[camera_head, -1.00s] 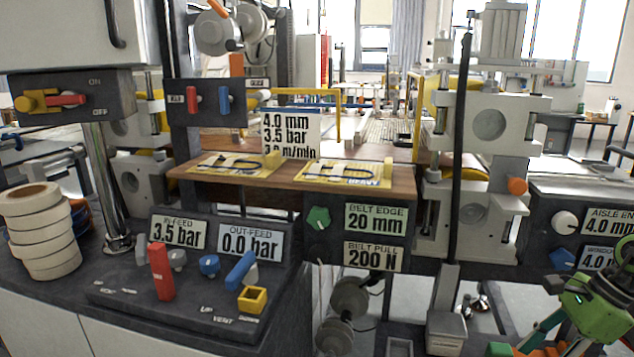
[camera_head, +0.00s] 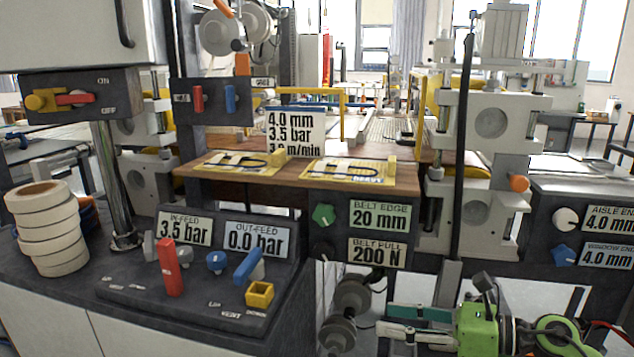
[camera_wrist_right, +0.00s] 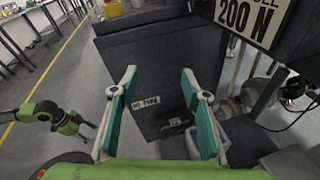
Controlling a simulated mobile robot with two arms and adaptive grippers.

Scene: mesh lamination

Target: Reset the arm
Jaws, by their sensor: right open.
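My right gripper (camera_head: 385,322) is at the bottom right of the head view, in front of the machine. It is green with two teal-lined fingers pointing left. The fingers are apart with nothing between them. In the right wrist view the right gripper (camera_wrist_right: 158,78) shows two spread fingers, with a dark cabinet (camera_wrist_right: 150,65) behind the gap. A green jointed arm part (camera_wrist_right: 60,117), apparently my left arm, shows at the left of the wrist view. Its jaws are too small to read. The left gripper is not in the head view.
The control console (camera_head: 130,285) with levers stands at left, beside stacked white rolls (camera_head: 45,225). The wooden shelf (camera_head: 300,180) holds yellow cards. Open floor (camera_wrist_right: 60,75) shows in the wrist view.

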